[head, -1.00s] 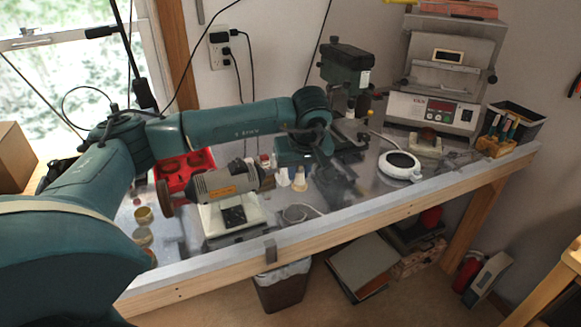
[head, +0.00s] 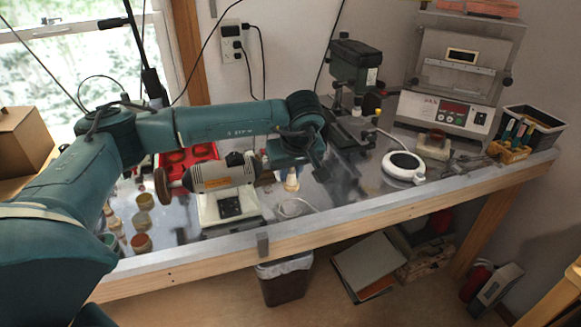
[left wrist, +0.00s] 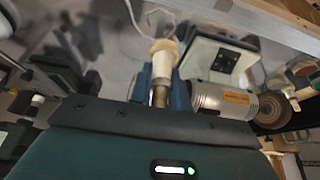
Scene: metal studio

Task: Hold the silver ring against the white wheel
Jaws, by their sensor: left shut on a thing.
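The bench motor (head: 222,175) has a brown wheel (head: 162,187) on its left end. My left gripper (head: 287,158) is low over the bench, just right of the motor. In the left wrist view the blue fingers (left wrist: 161,92) are closed beside the motor's end (left wrist: 205,97). A small brassy thing (left wrist: 160,95) shows between them; I cannot tell whether it is the silver ring. My right gripper is out of view.
A drill press (head: 355,75) stands behind my gripper. A round white device (head: 403,165) and a grey machine (head: 445,110) are to the right. A red tray (head: 187,158) and small jars (head: 141,243) are left. A loose cord (head: 295,207) lies near the front edge.

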